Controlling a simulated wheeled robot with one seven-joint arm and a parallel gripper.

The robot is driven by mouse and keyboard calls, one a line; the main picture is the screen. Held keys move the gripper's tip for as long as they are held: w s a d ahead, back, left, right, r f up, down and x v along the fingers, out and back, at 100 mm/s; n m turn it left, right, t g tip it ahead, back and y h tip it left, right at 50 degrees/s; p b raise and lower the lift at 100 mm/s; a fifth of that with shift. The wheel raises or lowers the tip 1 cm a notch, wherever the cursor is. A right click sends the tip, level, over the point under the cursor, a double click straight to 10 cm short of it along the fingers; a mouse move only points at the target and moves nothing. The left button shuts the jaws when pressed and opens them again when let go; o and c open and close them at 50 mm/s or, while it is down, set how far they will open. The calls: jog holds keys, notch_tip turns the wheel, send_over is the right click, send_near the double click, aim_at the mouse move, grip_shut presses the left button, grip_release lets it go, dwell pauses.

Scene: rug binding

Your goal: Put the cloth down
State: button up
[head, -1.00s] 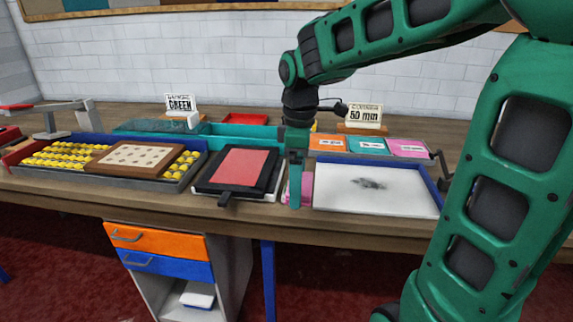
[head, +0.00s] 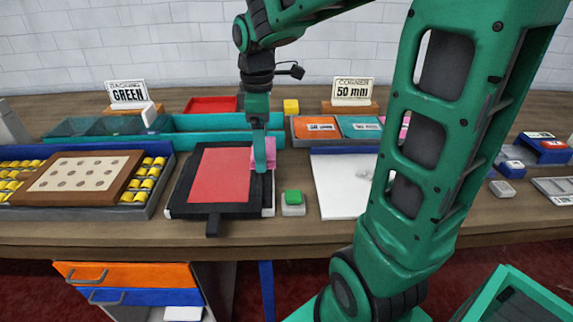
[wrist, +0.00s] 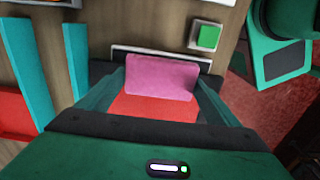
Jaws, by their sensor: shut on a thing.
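My gripper (head: 264,168) points down at the right edge of the red pad in its black frame. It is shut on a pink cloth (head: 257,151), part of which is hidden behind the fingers. In the wrist view the pink cloth (wrist: 161,76) lies between my fingertips (wrist: 160,88), over the red pad (wrist: 155,108). The red pad (head: 218,176) in its black frame (head: 183,192) lies on the bench with a dark tab at the front. I cannot tell whether the cloth touches the pad.
A small green-topped block (head: 293,198) sits right of the frame. A white board (head: 336,190) lies further right, partly hidden by my arm. A brown dotted panel (head: 80,177) rests on a tray of yellow spools (head: 153,172) at left. A teal rail (head: 226,123) and signs stand behind.

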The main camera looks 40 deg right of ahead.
send_over(292, 174)
notch_tip(292, 174, down, 6)
jog(key=shift+w+r, duration=0.15)
jog(key=shift+r, duration=0.05)
jog(key=shift+f, duration=2.05)
jog(key=shift+f, duration=0.15)
